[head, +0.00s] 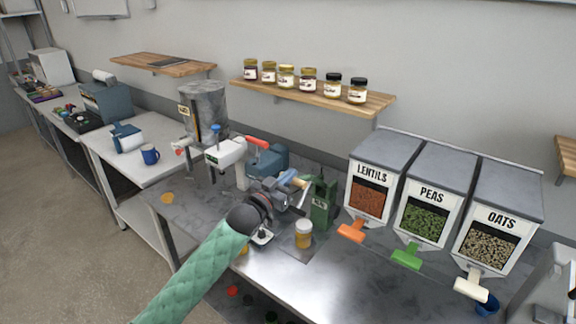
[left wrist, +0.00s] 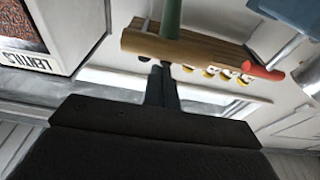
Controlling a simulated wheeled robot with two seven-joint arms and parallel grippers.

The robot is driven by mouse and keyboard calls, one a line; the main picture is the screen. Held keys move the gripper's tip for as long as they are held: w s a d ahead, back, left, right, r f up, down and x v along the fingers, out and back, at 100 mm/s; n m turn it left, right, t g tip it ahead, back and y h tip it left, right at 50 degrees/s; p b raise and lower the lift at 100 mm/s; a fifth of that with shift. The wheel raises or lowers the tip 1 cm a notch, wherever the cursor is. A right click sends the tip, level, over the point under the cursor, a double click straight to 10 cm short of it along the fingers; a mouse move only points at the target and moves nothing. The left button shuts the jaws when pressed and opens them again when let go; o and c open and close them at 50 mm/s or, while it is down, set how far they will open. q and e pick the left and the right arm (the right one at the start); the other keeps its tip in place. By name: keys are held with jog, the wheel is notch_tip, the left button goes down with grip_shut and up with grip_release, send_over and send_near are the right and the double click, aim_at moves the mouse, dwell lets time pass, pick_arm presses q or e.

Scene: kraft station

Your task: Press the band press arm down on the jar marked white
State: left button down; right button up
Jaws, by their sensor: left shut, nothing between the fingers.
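The green band press (head: 321,203) stands on the metal bench in the head view. A wooden handle (left wrist: 190,47) on a green rod, which looks like its press arm, crosses the left wrist view. A jar with amber contents and a pale lid (head: 303,234) stands upright in front of the press; I cannot read its mark. My left gripper (head: 295,198) is beside the press, shut and empty. In the left wrist view its closed fingertips (left wrist: 160,72) are close to the handle; I cannot tell if they touch. My right gripper is not in view.
A white machine with a red lever (head: 228,152) stands left of the press. Lentils (head: 370,180), peas and oats dispensers stand to the right. A shelf (head: 315,97) with several jars hangs behind. The bench front right of the jar is clear.

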pick_arm(q)
jog(key=shift+f, duration=0.35)
